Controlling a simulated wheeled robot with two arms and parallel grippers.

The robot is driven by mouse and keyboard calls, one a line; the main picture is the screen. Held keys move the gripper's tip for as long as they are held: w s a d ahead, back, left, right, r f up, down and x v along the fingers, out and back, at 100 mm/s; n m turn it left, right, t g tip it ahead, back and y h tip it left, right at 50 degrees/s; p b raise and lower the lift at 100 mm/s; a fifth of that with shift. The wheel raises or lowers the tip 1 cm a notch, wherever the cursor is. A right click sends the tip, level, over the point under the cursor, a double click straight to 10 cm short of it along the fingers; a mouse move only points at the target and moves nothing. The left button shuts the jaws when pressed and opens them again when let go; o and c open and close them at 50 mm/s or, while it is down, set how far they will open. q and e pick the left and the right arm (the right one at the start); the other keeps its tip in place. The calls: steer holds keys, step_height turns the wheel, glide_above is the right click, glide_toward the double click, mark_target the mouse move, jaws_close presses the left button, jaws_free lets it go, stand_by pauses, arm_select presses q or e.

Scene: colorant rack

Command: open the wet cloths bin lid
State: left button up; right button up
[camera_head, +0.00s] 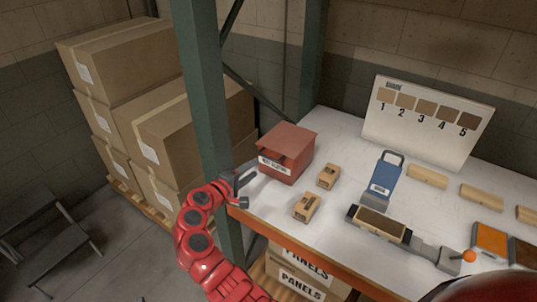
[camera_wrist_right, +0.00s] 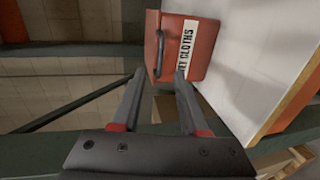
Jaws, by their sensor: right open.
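The wet cloths bin (camera_head: 279,172) is a red box with a white label, standing at the left end of the white table. Its lid (camera_head: 291,137) looks closed. In the right wrist view the bin (camera_wrist_right: 205,55) appears turned, with a dark bar handle (camera_wrist_right: 160,54) on its face and the label beside it. My right gripper (camera_head: 250,187) is just left of the bin's front, near the table edge. In the wrist view its fingers (camera_wrist_right: 158,80) are apart and empty, with the handle beyond the tips. My left gripper does not show.
A blue tool (camera_head: 383,180), a holder with a dark pad (camera_head: 383,224) and a numbered guide board (camera_head: 428,122) are further right. A green post (camera_head: 205,85) rises close behind my right arm.

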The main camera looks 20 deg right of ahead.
mark_target(269, 158)
steer(key=p+x, duration=0.2)
steer(key=x, duration=0.8)
steer(key=shift+d, duration=0.1)
jaws_close()
stand_by(1.1)
